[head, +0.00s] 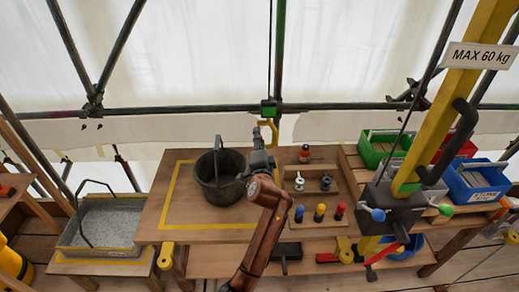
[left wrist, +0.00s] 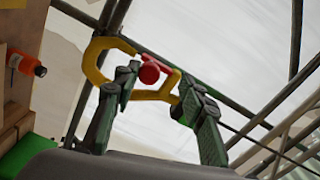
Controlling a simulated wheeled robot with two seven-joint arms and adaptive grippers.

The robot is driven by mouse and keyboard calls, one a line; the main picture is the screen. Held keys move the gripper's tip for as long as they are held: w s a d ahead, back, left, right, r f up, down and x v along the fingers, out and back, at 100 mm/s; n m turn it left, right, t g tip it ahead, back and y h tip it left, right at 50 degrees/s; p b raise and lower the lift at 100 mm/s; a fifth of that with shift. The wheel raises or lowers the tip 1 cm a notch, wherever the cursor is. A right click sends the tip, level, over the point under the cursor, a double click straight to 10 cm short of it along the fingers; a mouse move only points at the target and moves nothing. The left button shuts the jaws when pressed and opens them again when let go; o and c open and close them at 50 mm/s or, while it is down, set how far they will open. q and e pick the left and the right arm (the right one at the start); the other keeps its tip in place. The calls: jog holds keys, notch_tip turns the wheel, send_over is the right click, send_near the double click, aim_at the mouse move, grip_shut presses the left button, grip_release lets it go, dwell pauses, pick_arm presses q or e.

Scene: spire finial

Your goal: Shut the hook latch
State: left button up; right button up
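The yellow hook (head: 268,127) hangs from a dark rope under a green block, above the wooden table's back edge. It also shows in the left wrist view (left wrist: 97,65), with a red latch part and a round red knob (left wrist: 149,73) on it. My left gripper (head: 262,148) is just below the hook. In the left wrist view its fingers (left wrist: 163,82) are apart, one on each side of the knob, with one fingertip close to it. Contact is unclear, and the fingers partly cover the hook. I cannot tell how far the latch is shut. My right gripper is not in view.
A black bucket (head: 219,177) stands on the table left of my gripper. A yellow hoist post (head: 452,95) rises at the right, near coloured bins.

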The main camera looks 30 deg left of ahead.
pick_arm(q)
jog(key=shift+r, duration=1.05)
jog(key=shift+s, duration=0.1)
jog(key=p+v, duration=0.2)
jog(key=v, duration=0.7)
jog(key=shift+p, duration=0.4)
jog(key=shift+f, duration=0.1)
